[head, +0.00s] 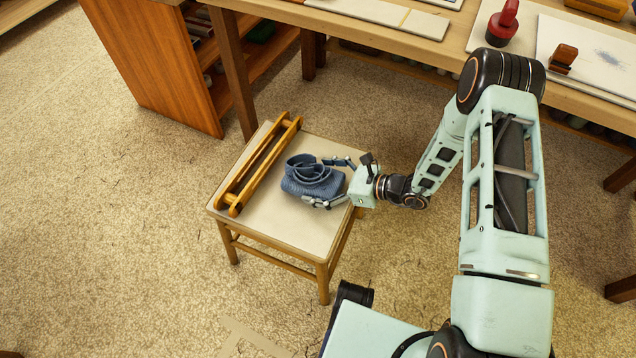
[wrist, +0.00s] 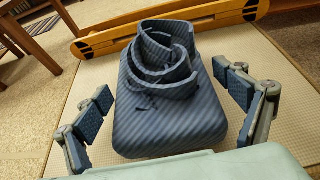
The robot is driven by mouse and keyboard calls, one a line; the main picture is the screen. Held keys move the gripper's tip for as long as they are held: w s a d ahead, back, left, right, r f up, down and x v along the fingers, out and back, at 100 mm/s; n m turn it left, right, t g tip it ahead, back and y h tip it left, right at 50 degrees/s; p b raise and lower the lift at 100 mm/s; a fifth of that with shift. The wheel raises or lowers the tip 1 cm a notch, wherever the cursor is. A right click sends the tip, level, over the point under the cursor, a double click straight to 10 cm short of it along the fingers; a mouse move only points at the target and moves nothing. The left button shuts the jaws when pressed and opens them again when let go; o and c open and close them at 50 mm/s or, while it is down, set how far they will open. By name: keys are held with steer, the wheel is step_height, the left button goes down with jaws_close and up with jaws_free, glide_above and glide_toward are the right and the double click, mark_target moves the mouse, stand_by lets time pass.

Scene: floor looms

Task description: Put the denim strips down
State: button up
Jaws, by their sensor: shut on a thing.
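The denim strips (head: 312,182) are a dark blue bundle, a thick folded pad with loops coiled on top. They are over the pale seat of a small wooden stool (head: 270,222); I cannot tell whether they rest fully on it. My gripper (head: 320,181) reaches in from the right and is shut on the bundle, one finger on each side. In the wrist view the denim strips (wrist: 170,125) sit upright between the two padded fingers. The contact at the pads is hard to make out there.
A wooden frame with two rails (head: 258,165) lies along the stool's left side, beside the bundle. Bare seat shows in front. A table (head: 420,45) with a red-handled tool (head: 502,25) and boards stands behind. A wooden shelf (head: 160,60) is at back left. Carpet is open at left.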

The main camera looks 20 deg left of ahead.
mark_target(341, 183)
steer(key=shift+f, duration=0.35)
steer(key=shift+f, duration=0.25)
steer(key=o, duration=1.1)
steer(key=shift+o, duration=0.2)
steer(key=shift+r, duration=0.1)
steer(key=shift+r, duration=0.1)
steer(key=p+v, duration=0.2)
steer(key=v, duration=0.8)
steer(key=shift+d+r, duration=0.2)
steer(key=shift+d, duration=0.1)
steer(key=shift+d+r, duration=0.2)
steer(key=shift+d, duration=0.45)
